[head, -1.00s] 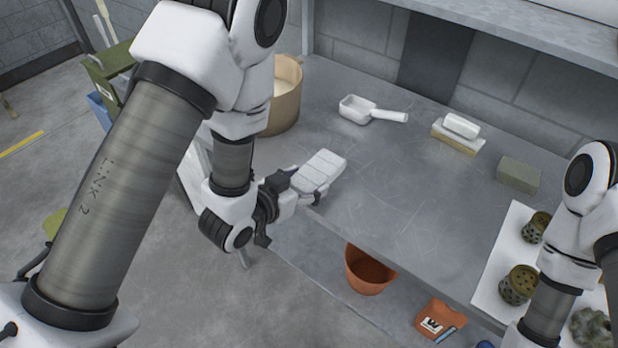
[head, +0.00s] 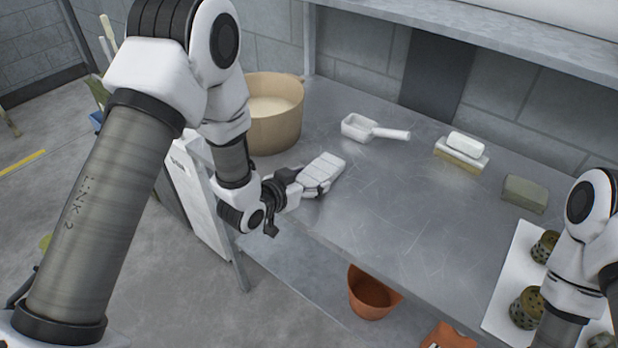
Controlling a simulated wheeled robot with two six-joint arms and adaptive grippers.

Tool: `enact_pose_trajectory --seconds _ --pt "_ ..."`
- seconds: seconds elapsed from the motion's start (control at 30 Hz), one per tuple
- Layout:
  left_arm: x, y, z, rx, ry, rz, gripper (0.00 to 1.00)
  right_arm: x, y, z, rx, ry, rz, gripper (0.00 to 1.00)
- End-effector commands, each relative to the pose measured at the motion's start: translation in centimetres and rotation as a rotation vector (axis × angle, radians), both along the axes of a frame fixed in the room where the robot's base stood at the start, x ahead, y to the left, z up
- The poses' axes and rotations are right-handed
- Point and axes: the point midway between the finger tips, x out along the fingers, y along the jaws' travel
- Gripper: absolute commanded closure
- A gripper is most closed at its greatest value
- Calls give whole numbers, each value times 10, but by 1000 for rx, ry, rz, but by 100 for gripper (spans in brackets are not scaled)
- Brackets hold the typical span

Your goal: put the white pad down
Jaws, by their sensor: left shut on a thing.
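My left gripper (head: 311,183) is shut on a white, grooved pad (head: 325,167). It holds the pad over the left part of the grey metal bench (head: 400,190), near the front edge. The pad is close to the bench top, but I cannot tell whether it touches. The fingers partly hide its near end. My right arm shows at the right edge, and its gripper is out of view.
A tan tub (head: 275,125) stands behind my left gripper. A white scoop (head: 365,130), a white block (head: 465,143) on a yellowish one, and a grey-green block (head: 525,193) lie farther back. Dark perforated reels (head: 528,307) sit on a white sheet. The bench's middle is clear.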

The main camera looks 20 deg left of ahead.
Motion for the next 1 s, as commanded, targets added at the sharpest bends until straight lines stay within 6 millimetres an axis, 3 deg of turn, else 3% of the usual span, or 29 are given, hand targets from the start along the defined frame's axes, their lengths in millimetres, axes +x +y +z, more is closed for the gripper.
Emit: enact_pose_trajectory --seconds 0.17,0.2,0.23,0.27,0.67,1.0 --pt "0 0 -5 0 0 0 59 0 0 -4 0 0 0 60" --pt "0 0 -4 0 0 0 20 0 0 -3 0 1 0 60" --pt "0 0 -3 0 0 0 9 0 0 -3 0 1 0 60" --pt "0 0 -3 0 0 0 5 0 0 -3 0 1 0 60" --pt "-5 2 -3 -1 1 2 5 0 0 -5 0 0 0 60" --pt "-60 21 22 -3 0 3 5 0 0 -20 0 1 0 60"
